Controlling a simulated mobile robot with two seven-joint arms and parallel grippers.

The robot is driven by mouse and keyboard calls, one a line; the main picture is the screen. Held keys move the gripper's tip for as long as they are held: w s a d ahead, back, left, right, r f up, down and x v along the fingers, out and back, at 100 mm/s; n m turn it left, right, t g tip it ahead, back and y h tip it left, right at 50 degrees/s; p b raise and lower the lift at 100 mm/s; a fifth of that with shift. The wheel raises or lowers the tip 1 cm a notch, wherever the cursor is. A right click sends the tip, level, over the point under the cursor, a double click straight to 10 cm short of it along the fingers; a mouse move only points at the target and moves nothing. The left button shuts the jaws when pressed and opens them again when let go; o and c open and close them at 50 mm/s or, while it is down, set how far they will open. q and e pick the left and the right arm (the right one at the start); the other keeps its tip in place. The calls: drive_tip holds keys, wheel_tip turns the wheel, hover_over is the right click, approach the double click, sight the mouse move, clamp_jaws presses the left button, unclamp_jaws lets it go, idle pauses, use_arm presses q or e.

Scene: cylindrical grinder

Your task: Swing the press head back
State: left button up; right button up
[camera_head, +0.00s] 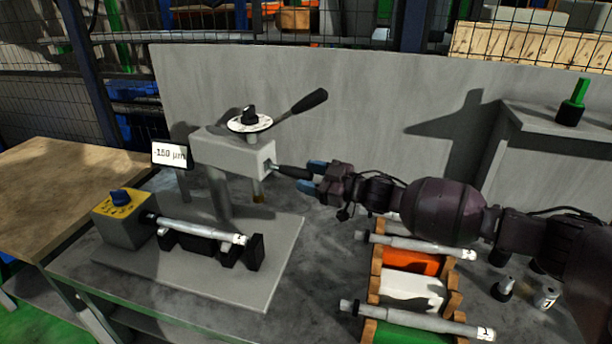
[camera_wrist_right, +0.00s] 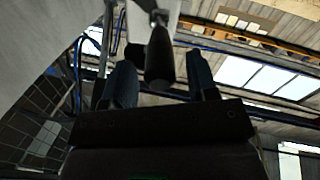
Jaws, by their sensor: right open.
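The press head (camera_head: 225,152) is a grey box on a post above a grey base plate (camera_head: 240,285). A white dial with a black knob (camera_head: 250,118) sits on top of it. A short black handle (camera_head: 290,171) sticks out of its right end. My right gripper (camera_head: 313,176) is open, with its blue fingertips at the free end of this handle. In the right wrist view the handle (camera_wrist_right: 158,58) lies between the two spread fingers (camera_wrist_right: 160,80), with gaps on both sides. My left gripper is not in view.
A long black lever (camera_head: 303,102) rises behind the head. A shaft (camera_head: 200,230) lies on black supports below it, beside a yellow-topped block (camera_head: 122,205). A display (camera_head: 170,155) reads -150 µm. A wooden rack (camera_head: 453,303) with shafts stands under my right arm.

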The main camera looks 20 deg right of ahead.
drive_tip(key=shift+w+a, duration=0.4)
drive_tip(key=shift+a, duration=0.05)
clamp_jaws()
